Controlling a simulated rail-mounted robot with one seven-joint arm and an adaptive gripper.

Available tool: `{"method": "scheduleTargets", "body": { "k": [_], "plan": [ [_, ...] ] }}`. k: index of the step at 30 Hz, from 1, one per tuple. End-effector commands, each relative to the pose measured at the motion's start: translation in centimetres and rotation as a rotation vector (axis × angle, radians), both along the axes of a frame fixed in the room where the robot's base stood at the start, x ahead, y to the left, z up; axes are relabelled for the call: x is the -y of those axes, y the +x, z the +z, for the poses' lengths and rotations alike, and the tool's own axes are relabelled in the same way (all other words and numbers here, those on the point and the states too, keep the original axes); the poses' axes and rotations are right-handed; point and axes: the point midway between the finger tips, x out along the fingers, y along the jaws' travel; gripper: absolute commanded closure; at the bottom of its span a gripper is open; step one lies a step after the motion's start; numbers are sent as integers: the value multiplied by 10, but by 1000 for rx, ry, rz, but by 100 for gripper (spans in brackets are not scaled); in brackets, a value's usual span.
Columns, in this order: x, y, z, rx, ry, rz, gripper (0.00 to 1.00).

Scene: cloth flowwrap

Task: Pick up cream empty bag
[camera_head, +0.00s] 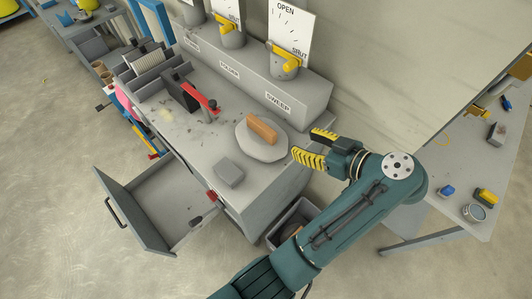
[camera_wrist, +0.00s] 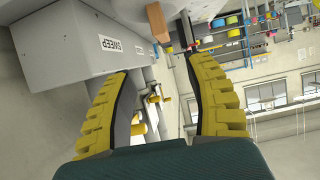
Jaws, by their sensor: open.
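I cannot make out a cream empty bag for certain in either view. A faint pale yellowish patch (camera_head: 166,114) lies on the bench top, left of the red-handled tool, too small to identify. My gripper (camera_head: 308,146) is open and empty, just right of the round grey disc at the bench's right end. In the wrist view my gripper (camera_wrist: 158,68) shows two yellow ribbed fingers spread apart with nothing between them.
The grey bench (camera_head: 190,135) carries a disc (camera_head: 248,147) with a brown block (camera_head: 262,131), a grey block (camera_head: 230,172) and a red-handled tool (camera_head: 203,96). A SWEEP-labelled housing (camera_head: 300,92) stands behind. A drawer (camera_head: 165,205) hangs open at front left. Another table (camera_head: 470,170) is at right.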

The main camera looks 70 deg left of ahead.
Motion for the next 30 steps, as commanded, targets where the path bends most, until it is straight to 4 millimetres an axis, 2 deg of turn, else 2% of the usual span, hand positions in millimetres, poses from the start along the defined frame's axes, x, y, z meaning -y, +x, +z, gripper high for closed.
{"method": "scheduleTargets", "body": {
  "k": [1,5,18,23,30],
  "plan": [
    [-5,-1,-13,12,3,9,46],
    [-13,-6,-17,10,2,18,46],
    [-92,-39,-56,8,0,17,46],
    [-105,-45,-63,8,0,15,46],
    [-137,-60,-80,8,-1,16,46]
  ]
}}
